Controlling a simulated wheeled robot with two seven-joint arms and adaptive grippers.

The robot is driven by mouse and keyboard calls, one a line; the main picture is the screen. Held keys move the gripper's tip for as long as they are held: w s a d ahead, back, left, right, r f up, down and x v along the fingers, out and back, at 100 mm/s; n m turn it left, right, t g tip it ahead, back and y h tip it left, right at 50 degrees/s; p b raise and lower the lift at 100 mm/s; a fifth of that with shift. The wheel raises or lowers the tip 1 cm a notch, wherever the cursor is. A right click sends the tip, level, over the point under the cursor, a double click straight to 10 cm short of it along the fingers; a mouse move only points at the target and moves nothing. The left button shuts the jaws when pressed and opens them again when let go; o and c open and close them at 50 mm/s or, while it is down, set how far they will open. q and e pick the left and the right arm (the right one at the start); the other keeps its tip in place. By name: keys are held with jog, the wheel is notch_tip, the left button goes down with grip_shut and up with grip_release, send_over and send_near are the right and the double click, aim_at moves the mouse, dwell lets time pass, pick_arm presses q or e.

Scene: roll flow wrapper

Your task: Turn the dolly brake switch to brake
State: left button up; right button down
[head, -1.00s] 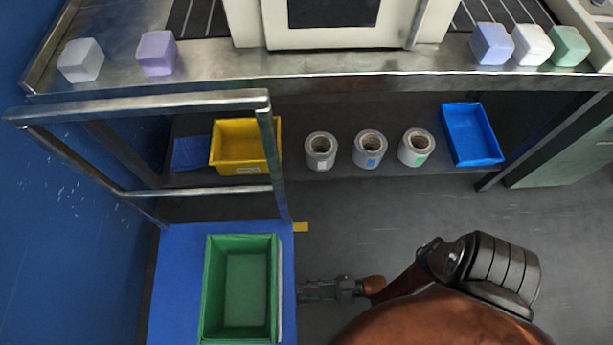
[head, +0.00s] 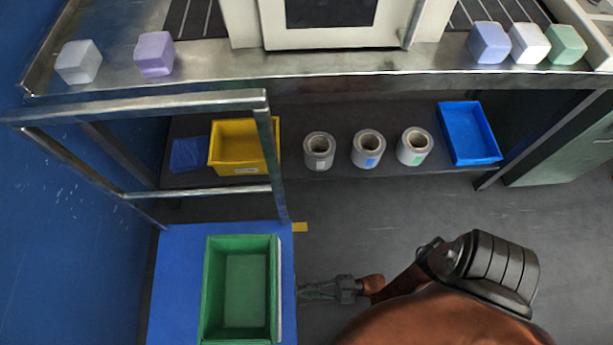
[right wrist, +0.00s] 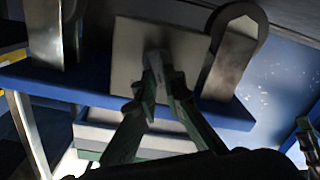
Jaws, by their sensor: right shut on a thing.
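The dolly has a blue deck (head: 180,285) and a metal frame handle (head: 150,108). A green bin (head: 209,290) stands on the deck. My right gripper (head: 302,291) is low beside the deck's right edge. In the right wrist view, its fingers (right wrist: 156,80) converge on a small dark piece, apparently the brake switch (right wrist: 155,62), in front of a pale plate (right wrist: 190,62). The gripper is shut on it. The fingers hide most of the switch, so its setting cannot be read. My left gripper is not in view.
A metal bench (head: 330,84) with a machine and several cubes stands ahead. Its lower shelf holds a yellow bin (head: 228,166), three tape rolls (head: 367,160) and a blue tray (head: 470,133). A blue wall (head: 60,240) is at left. Grey floor is open at right.

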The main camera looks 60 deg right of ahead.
jog(key=shift+w+d+f+m, duration=0.1)
jog(key=shift+d+m, duration=0.05)
jog(key=shift+m, duration=1.8)
jog(key=shift+w+d+r+m, duration=0.1)
jog(key=shift+d+m, duration=0.1)
jog(key=shift+m, duration=1.7)
jog(key=shift+w+d+f+m, duration=0.1)
jog(key=shift+d+m, duration=0.05)
jog(key=shift+m, duration=1.8)
jog(key=c, duration=2)
grip_release()
jog(key=v, duration=1.2)
